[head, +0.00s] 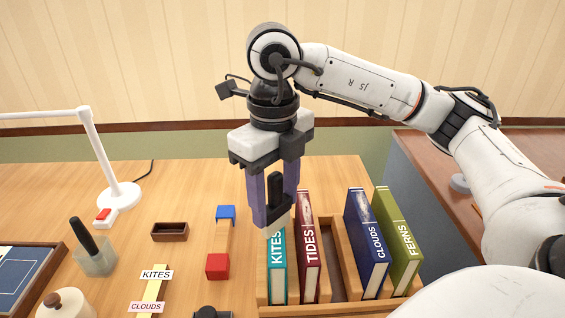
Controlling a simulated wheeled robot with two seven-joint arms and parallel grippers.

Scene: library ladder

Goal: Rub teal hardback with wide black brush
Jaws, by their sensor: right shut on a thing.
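The teal hardback (278,268), labelled KITES, stands upright at the left end of the wooden book rack (333,298). My right gripper (274,210) points down just above it, its two purple fingers shut on the wide black brush (275,188). The brush's dark handle shows between the fingers. A pale part, seemingly its bristles, is at the top of the teal book's spine; I cannot tell whether it touches. The gripper and brush hide the book's top. My left gripper is out of view.
Red TIDES (308,255), blue CLOUDS (367,245) and green FERNS (398,240) books share the rack. To the left are a white lamp (119,194), a jar (93,258) with a black handle, a small brown tray (169,231), and red (218,266) and blue (226,214) blocks.

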